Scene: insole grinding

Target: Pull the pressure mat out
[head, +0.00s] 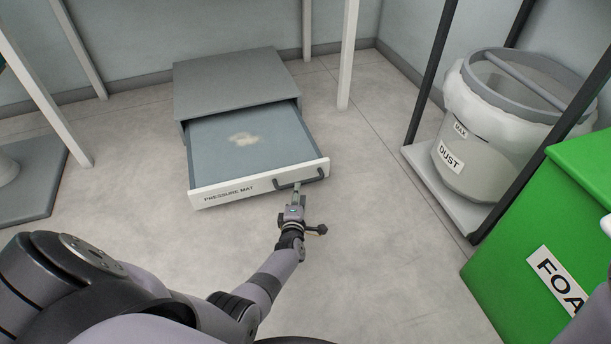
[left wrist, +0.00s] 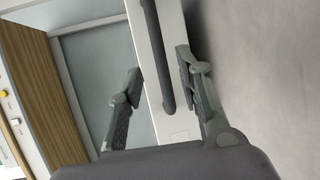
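The pressure mat (head: 222,154) is a flat blue-grey surface with a pale patch, set in a drawer with a white front panel (head: 228,194) labelled "PRESSURE MAT". The drawer stands partly out of a grey housing (head: 232,82) on the floor. A dark bar handle (head: 313,180) is on the right part of the front. My left gripper (head: 297,186) is at this handle. In the left wrist view its fingers (left wrist: 158,82) are spread, with the handle bar (left wrist: 152,40) between them and gaps on both sides. Contact is unclear. My right gripper is out of view.
A white post (head: 347,55) stands right of the housing. A dust bin (head: 474,165) sits in a dark-framed rack at the right, with a green foam box (head: 535,240) before it. The floor (head: 375,240) in front of the drawer is clear apart from my left arm.

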